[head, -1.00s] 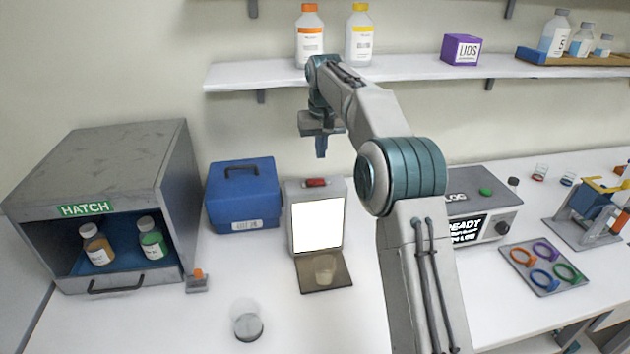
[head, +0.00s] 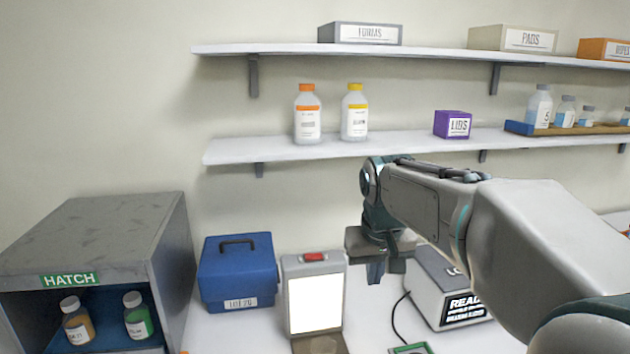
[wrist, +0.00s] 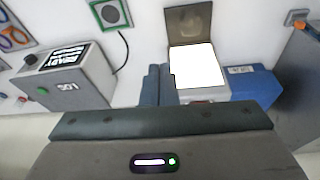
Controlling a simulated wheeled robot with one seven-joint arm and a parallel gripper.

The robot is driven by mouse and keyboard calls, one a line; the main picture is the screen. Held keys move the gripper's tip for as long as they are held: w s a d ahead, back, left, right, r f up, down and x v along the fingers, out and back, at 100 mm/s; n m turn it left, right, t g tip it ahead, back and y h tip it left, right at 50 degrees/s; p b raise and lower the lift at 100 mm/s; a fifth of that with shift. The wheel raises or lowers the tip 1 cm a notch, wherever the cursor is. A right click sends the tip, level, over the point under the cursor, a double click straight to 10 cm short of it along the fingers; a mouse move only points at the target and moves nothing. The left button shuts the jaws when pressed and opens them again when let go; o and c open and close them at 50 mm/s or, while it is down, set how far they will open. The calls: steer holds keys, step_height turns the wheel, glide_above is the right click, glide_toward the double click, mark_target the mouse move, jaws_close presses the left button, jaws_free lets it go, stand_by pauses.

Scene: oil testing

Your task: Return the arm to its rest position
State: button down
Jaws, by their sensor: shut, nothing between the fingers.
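My gripper (head: 376,272) hangs fingers down in the head view, in front of the wall below the lower shelf. It is to the right of the lit white panel and left of the grey box with the dark display. Its fingers are together with nothing between them. In the wrist view the gripper fingers (wrist: 157,86) also show close together, over the bench beside the lit panel. My arm reaches in from the right of the head view, bent at the elbow.
The lit panel (head: 315,302), blue case (head: 238,285) and grey hatch box (head: 95,235) stand on the bench at left. The display box (head: 428,285) is at right. Orange-capped (head: 307,122) and yellow-capped (head: 354,120) bottles and a purple box (head: 452,124) stand on the lower shelf (head: 400,144).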

steer(key=s+d+f+b, duration=0.1)
steer(key=s+d+f, duration=0.1)
steer(key=s+f, duration=0.3)
steer(key=s+d+f+m+b, duration=0.1)
steer(key=s+f, duration=0.5)
steer(key=s, duration=0.7)
steer(key=shift+s+d+f+t, duration=0.25)
steer(key=shift+s+d+t, duration=0.15)
steer(key=shift+d, duration=0.2)
steer(key=shift+a, duration=0.1)
